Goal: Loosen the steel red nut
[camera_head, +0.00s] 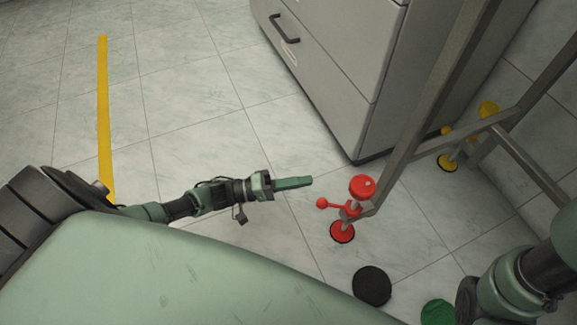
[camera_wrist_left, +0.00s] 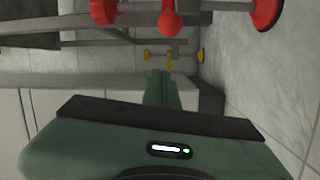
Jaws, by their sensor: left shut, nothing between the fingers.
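The red nut (camera_head: 351,209) sits on a threaded leg of the grey metal frame, with a short lever ending in a red ball (camera_head: 322,203). A red cap (camera_head: 362,187) tops the leg, and a round red foot (camera_head: 342,232) stands on the floor below. My left gripper (camera_head: 309,181) is shut and empty, left of the red parts and apart from them. In the left wrist view the shut fingers (camera_wrist_left: 163,76) point ahead, with the red ball (camera_wrist_left: 170,23) above them near the top edge. My right gripper is out of view.
The grey frame (camera_head: 428,90) rises above the red leg. A yellow leg foot (camera_head: 447,162) stands farther back. A grey drawer cabinet (camera_head: 335,65) stands behind. A black disc (camera_head: 372,286) and a green disc (camera_head: 437,313) show near the front. Tiled floor (camera_head: 190,90) lies open at left.

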